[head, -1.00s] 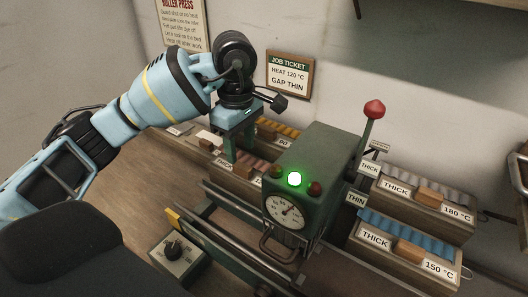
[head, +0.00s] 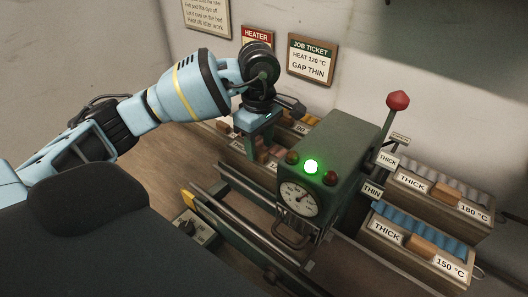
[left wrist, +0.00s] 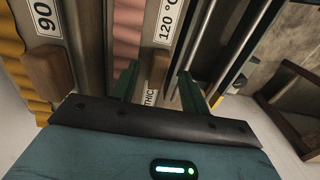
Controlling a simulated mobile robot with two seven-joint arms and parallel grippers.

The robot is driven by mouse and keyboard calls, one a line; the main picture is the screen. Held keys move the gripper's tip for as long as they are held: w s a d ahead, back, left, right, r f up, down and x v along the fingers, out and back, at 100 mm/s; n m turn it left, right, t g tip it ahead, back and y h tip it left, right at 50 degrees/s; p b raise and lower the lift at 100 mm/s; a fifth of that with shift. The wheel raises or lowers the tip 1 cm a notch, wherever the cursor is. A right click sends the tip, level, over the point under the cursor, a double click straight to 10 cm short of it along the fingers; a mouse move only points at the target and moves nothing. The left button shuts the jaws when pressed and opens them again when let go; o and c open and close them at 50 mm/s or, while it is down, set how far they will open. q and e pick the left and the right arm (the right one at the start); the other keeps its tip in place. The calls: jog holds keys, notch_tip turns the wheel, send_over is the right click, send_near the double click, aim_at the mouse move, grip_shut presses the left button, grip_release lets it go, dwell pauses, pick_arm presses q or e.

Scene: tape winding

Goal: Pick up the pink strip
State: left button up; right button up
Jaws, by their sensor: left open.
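The pink strip (left wrist: 128,32) is a corrugated band lying in the wooden bin with the 120 °C label, in the left wrist view. In the head view my left gripper and the press hide most of that bin. My left gripper (left wrist: 158,72) is open, with its two green fingers apart and nothing seen between them. It points down over the label end of the 120 °C bin, and the strip lies ahead of the fingertips, nearer the left finger. My right gripper is in neither view.
The green roller press (head: 335,150) with a lit green lamp and red-knobbed lever stands close right of my left gripper. A yellow strip (left wrist: 15,60) lies in the neighbouring 90 bin.

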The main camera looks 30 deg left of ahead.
pick_arm(q)
jog(key=shift+f, duration=1.2)
grip_shut()
jog(key=shift+r, duration=0.1)
